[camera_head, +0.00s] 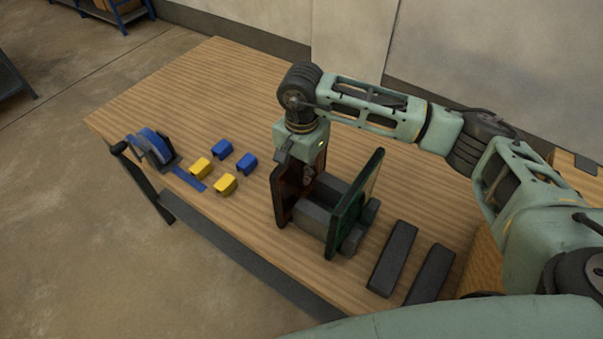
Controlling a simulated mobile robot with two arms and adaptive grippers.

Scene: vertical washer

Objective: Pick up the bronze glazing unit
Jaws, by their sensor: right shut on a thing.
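The bronze glazing unit (282,206) is a dark reddish-brown pane standing upright at the left side of a grey block rack on the wooden table. My right gripper (306,170) comes down from above and is shut on this pane near its upper part. The gripper hides much of the pane's top and middle. The pane's lower part is close to the grey blocks (315,217); I cannot tell whether it is lifted clear of them. My left gripper is not in view.
A green-edged glass pane (356,205) stands upright just right of the grip. Two dark bars (392,258) lie further right. Yellow and blue small blocks (225,185) and a blue tape dispenser (155,146) are at left. The table's far part (215,85) is clear.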

